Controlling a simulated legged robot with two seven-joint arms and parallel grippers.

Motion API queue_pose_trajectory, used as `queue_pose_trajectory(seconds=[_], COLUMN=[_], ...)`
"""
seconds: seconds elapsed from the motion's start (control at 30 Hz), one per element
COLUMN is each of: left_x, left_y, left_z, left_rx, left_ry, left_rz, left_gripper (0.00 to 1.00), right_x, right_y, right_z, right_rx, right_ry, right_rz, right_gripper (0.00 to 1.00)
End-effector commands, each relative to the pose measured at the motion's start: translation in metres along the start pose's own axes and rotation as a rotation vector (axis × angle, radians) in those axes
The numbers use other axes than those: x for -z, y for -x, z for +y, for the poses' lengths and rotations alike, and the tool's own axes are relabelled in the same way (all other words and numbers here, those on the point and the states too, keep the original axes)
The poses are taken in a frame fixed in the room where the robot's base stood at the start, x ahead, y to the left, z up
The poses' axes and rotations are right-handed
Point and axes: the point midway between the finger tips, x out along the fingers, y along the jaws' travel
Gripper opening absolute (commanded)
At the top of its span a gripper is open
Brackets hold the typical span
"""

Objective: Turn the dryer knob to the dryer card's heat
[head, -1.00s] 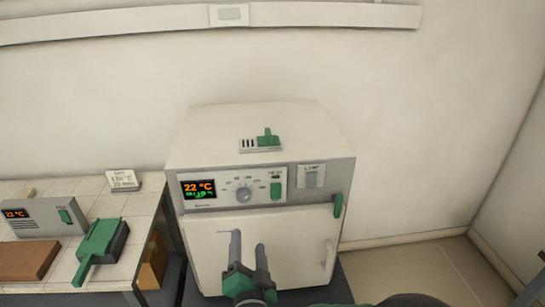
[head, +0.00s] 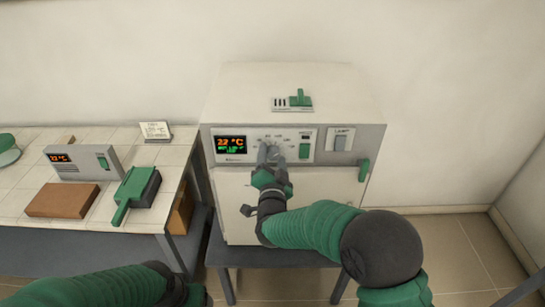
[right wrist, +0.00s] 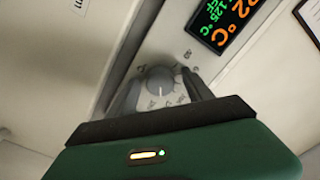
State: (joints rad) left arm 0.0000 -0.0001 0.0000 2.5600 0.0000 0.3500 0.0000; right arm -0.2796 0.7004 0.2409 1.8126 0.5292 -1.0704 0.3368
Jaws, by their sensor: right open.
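The dryer (head: 300,85) is a pale box with a front panel. Its display (head: 231,145) shows an orange 22 °C and smaller green text. The grey dryer knob (right wrist: 160,78) shows in the right wrist view, with its scale around it. My right gripper (head: 269,152) is open, its fingers on either side of the knob; I cannot tell whether they touch it. In the head view the fingers mostly hide the knob. A small white card (head: 156,131) stands on the tiled bench; its print is too blurred to read surely. My left arm is at the bottom left, its fingers out of frame.
A green switch (head: 304,150) and a lamp switch (head: 340,140) sit right of the knob. A green-and-grey piece (head: 292,102) lies on the dryer top. A grey box with a display (head: 82,162), a brown block (head: 62,200) and a green-handled device (head: 137,188) occupy the bench.

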Motion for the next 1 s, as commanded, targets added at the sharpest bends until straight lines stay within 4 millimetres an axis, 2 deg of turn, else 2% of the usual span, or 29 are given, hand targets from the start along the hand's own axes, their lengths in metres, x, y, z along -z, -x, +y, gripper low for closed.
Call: queue_pose_trajectory(seconds=[0.17, 0.2, 0.63, 0.73, 1.0], left_x=[-0.0001, -0.0001, -0.0001, -0.0003, -0.0015], left_y=[-0.0002, -0.0002, -0.0002, -0.0012, -0.0065], left_z=[0.0, 0.0, 0.0, 0.0, 0.0], left_rx=[0.0, 0.0, 0.0, 0.0, 0.0], left_ry=[0.0, 0.0, 0.0, 0.0, 0.0], left_rz=[0.0, 0.0, 0.0, 0.0, 0.0], left_gripper=[0.73, 0.73, 0.73, 0.73, 0.73], right_x=[0.0, 0.0001, -0.0001, -0.0006, -0.0008], right_y=[-0.0001, 0.0, 0.0001, 0.0001, 0.0002], right_z=[0.0002, 0.0002, 0.0007, 0.0011, 0.001], right_rx=[0.0, 0.0, -0.001, -0.001, -0.002], right_ry=[0.0, 0.0, -0.001, 0.011, 0.196], right_rz=[0.0, 0.0, 0.0, 0.0, -0.001], right_gripper=[0.59, 0.57, 0.0, 0.0, 0.0])
